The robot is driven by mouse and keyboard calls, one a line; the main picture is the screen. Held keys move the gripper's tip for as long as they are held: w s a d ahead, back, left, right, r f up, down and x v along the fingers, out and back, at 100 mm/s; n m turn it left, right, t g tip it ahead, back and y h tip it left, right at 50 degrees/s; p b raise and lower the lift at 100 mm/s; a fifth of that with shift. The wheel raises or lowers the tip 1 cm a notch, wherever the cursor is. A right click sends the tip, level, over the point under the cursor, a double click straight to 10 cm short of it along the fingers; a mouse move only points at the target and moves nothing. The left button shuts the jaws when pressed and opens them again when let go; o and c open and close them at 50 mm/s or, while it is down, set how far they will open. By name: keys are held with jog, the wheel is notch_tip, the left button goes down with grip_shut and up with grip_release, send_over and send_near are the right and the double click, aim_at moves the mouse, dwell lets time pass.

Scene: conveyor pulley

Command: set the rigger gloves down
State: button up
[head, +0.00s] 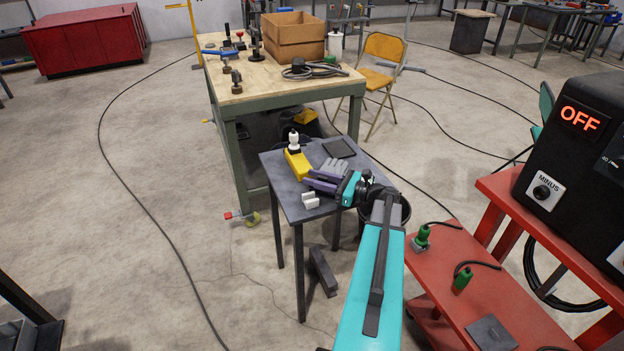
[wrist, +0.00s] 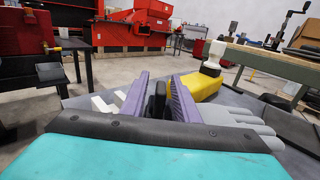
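The grey rigger gloves (head: 334,166) lie at the small dark table (head: 290,202), their fingers pointing to the upper right. In the wrist view the pale glove fingers (wrist: 240,118) stick out to the right of my gripper. My gripper (head: 318,181) is low over the tabletop, right against the gloves. In the wrist view its two purple fingers (wrist: 158,92) stand apart with dark shapes between them. I cannot tell whether these are pads or part of the gloves, or whether the gloves are gripped. The rest of the gloves is hidden.
A yellow item with a white top (head: 296,155) and a dark flat pad (head: 339,148) share the small table, as do white blocks (head: 310,200). A wooden workbench (head: 250,85) stands behind, a red cart (head: 470,280) to the right. Open floor lies left.

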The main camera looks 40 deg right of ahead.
aim_at(327, 178)
jog(key=b+v, duration=0.1)
jog(key=v, duration=1)
jog(key=shift+o, duration=0.2)
jog(key=shift+o, duration=0.2)
jog(key=shift+s+d+r, duration=0.45)
jog(key=shift+s+d, duration=0.15)
jog(key=shift+s, duration=0.15)
jog(key=shift+w, duration=0.1)
jog(key=p+x, duration=0.1)
jog(key=x, duration=0.7)
jog(key=shift+w+a, duration=0.15)
jog(key=shift+w, duration=0.05)
jog(key=shift+w, duration=0.1)
